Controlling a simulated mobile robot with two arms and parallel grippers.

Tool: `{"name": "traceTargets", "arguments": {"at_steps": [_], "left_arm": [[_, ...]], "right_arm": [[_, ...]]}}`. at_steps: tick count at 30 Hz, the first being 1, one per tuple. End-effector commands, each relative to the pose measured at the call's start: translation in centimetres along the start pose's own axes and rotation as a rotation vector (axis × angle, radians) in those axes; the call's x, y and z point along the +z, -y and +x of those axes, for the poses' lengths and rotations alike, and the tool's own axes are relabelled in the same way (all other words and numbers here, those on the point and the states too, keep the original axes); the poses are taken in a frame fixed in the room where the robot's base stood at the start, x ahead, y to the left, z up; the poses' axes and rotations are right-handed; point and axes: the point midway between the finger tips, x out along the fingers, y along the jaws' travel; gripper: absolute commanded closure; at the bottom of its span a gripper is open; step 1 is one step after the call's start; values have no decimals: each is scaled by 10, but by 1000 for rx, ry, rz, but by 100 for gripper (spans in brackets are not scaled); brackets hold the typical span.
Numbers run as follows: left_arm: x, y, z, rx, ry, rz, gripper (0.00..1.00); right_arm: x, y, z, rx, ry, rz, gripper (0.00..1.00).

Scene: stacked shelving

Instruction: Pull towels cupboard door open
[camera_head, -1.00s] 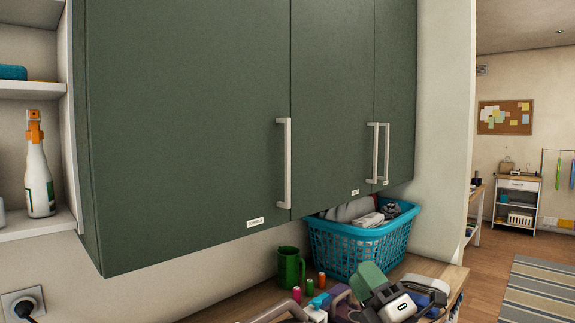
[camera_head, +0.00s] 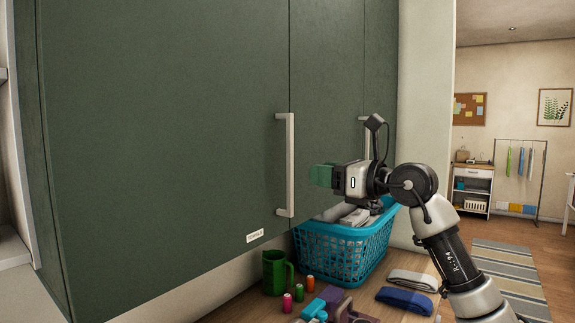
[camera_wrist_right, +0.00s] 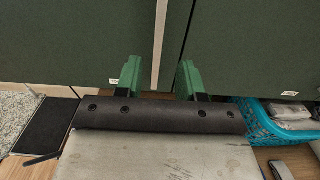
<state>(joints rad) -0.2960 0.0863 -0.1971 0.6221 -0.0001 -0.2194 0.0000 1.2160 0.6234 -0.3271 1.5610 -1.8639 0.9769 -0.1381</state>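The towels cupboard door (camera_head: 165,130) is the large dark green door at left, shut, with a small label (camera_head: 255,236) at its lower right. Its light vertical bar handle (camera_head: 286,165) is near the right edge. My right gripper (camera_head: 320,176) is open, its green fingers pointing at the door, just right of the handle in the head view. In the right wrist view, the handle (camera_wrist_right: 160,40) lines up between the spread fingers (camera_wrist_right: 159,79). I cannot tell whether it is within their reach. My left gripper is not in view.
A teal laundry basket (camera_head: 342,250) with cloths stands on the counter below the doors. A neighbouring green door (camera_head: 325,80) is right of the towels door. Open floor lies at right.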

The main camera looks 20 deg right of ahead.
Motion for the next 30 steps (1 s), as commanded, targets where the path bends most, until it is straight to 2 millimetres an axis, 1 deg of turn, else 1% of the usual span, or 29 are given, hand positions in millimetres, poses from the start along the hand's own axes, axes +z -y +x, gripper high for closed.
{"name": "traceTargets", "arguments": {"at_steps": [1,3,5,8,12,15,17,24,26,30], "left_arm": [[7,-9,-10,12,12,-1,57],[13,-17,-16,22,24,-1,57],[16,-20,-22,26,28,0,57],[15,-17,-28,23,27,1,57],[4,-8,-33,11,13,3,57],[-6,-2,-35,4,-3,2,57],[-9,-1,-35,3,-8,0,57],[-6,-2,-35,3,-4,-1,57],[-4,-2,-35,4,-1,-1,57],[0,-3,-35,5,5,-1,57]], "right_arm": [[4,-1,12,6,0,6,62],[4,-2,26,6,-1,5,62],[5,-2,38,6,1,7,62],[4,-2,55,5,0,5,62],[3,-1,71,4,1,4,62],[1,-1,77,4,1,3,62],[1,-1,78,3,2,2,62],[0,-1,79,3,2,2,62],[0,-1,79,3,2,2,69],[0,-1,79,3,2,2,91]]}}
